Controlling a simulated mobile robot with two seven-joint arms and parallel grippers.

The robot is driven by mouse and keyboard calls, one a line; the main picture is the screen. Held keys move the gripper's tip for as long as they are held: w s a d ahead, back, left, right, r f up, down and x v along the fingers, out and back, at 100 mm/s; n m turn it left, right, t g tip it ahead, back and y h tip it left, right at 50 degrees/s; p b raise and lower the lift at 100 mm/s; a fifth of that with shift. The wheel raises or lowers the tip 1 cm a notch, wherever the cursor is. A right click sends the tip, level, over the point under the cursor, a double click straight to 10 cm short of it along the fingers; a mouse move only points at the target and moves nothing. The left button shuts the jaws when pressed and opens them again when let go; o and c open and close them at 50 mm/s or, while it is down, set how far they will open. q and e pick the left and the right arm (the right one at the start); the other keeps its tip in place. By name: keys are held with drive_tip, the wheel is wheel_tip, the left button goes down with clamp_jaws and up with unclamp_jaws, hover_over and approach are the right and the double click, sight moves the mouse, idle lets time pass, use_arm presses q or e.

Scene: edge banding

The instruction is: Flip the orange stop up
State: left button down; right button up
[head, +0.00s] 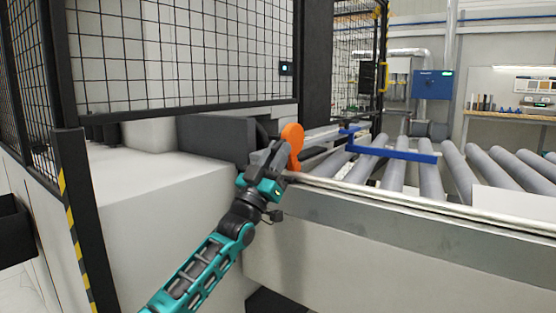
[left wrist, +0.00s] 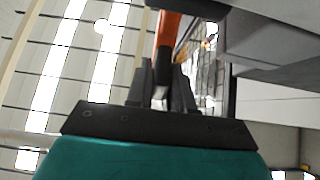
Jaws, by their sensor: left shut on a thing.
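The orange stop (head: 293,142) stands raised at the left end of the roller conveyor, its rounded end at the top. My left gripper (head: 272,157) is at the stop's left side and shut on it; the fingers hide part of its lower portion. In the left wrist view the orange stop (left wrist: 168,38) runs up from between the fingers of my left gripper (left wrist: 162,75). A dark part covers the stop's top end in that view. My right gripper is not in view.
A dark grey block (head: 215,138) stands just left of the stop. The roller conveyor (head: 400,177) with a blue bar (head: 395,153) extends to the right. A mesh guard (head: 180,55) rises behind. The white machine top (head: 150,180) at left is clear.

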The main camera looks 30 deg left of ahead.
use_arm(q)
drive_tip(key=shift+h, duration=0.3)
drive_tip(key=c, duration=1.1)
unclamp_jaws()
drive_tip(key=p+v, duration=0.1)
drive_tip(key=v, duration=1.2)
